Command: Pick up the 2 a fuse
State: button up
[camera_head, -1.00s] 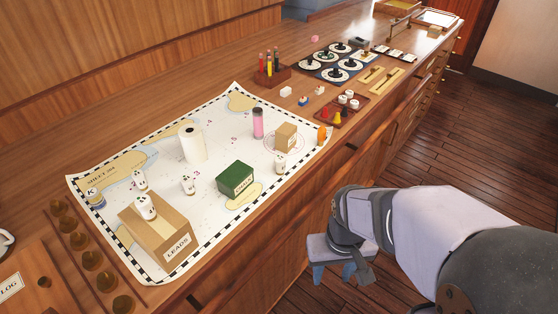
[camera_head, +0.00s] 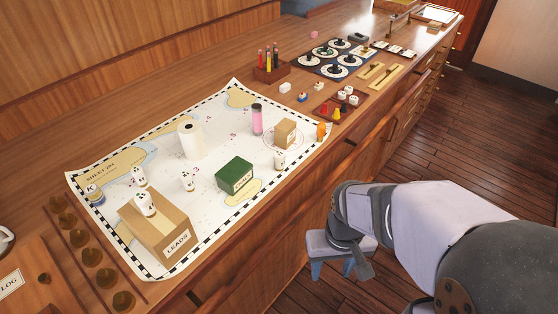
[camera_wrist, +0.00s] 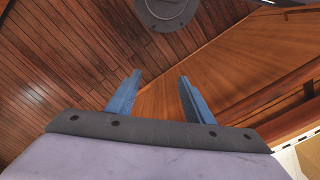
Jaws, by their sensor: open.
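I cannot make out a fuse marked 2 A; the markings are too small to read. Small white dotted cylinders stand on the chart: one (camera_head: 138,177) at the left, one (camera_head: 145,204) on top of the tan LEADS box (camera_head: 160,232), one (camera_head: 187,181) in the middle and one (camera_head: 279,160) near the right. White round pieces (camera_head: 348,95) also sit in a red-brown tray at the right. My gripper (camera_head: 332,272) hangs in front of the cabinet, below the counter edge. Its blue fingers (camera_wrist: 160,78) are apart in the wrist view, with nothing between them.
The chart (camera_head: 120,215) also holds a white roll (camera_head: 191,142), a pink cylinder (camera_head: 257,120), a green box (camera_head: 236,175) and a small tan box (camera_head: 285,133). Dial panels (camera_head: 338,58) lie farther back. The cabinet's front edge lies between my gripper and the chart.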

jog(key=w+d+r+m+t+h+p, duration=0.1)
jog(key=w+d+r+m+t+h, duration=0.15)
jog(key=w+t, duration=0.7)
jog(key=w+d+r+m+t+h+p, duration=0.1)
jog(key=w+d+r+m+t, duration=0.2)
jog(key=w, duration=1.3)
jog(key=n+t+y+b, duration=0.3)
jog(key=n+t+y, duration=0.2)
jog(key=n+t, duration=0.15)
send_near(281, 158)
jog(key=shift+g, duration=0.5)
jog(key=w, duration=0.4)
jog(key=shift+w+a+r, duration=0.1)
jog(key=shift+w+r, duration=0.05)
jog(key=shift+r, duration=0.1)
jog(key=shift+w+a+r+p, duration=0.15)
jog(key=shift+w+p, duration=0.7)
jog(key=shift+w, duration=0.65)
jog(key=shift+w+a+p, duration=0.2)
jog(key=shift+w+p, duration=0.6)
jog(key=shift+w, duration=1.35)
